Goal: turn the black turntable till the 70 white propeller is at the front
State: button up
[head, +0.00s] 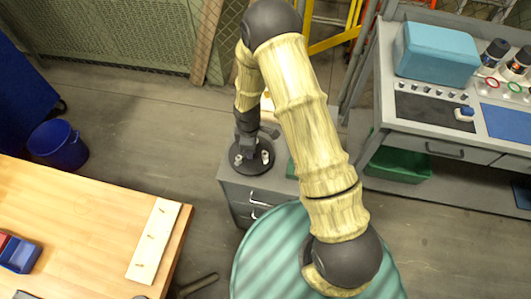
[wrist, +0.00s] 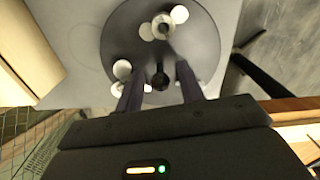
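The black turntable (head: 252,171) lies on top of a grey drawer cabinet. It also fills the upper middle of the wrist view (wrist: 205,45). Several white round pieces, probably the propellers, stand on it; one white piece (wrist: 122,69) is by the left finger, another (wrist: 179,14) is at the far side. No number is readable, so I cannot tell which is 70. A pale metallic post (wrist: 163,27) and a black knob (wrist: 159,78) rise from the disc. My gripper (wrist: 160,68) is open over the disc, the knob showing between its fingers; contact is unclear. It also shows in the head view (head: 247,138).
The grey cabinet (head: 236,196) stands behind a green ribbed drum (head: 262,262). A wooden table (head: 70,235) is at left, a blue bucket (head: 58,146) beyond it. A grey workbench (head: 400,140) with a teal box (head: 437,54) is at right. Floor between table and cabinet is clear.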

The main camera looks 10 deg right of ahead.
jog(key=shift+r+p, duration=3.2)
jog(key=shift+r, duration=1.25)
jog(key=m+p, duration=0.1)
jog(key=m, duration=0.3)
jog(key=shift+r+m, duration=0.15)
jog(key=shift+m, duration=0.15)
jog(key=m, duration=0.3)
jog(key=shift+r+m+p, duration=0.15)
jog(key=shift+m+p, duration=0.15)
jog(key=m, duration=0.3)
jog(key=shift+r+p, duration=0.1)
jog(key=shift+p, duration=0.2)
jog(key=m, duration=0.4)
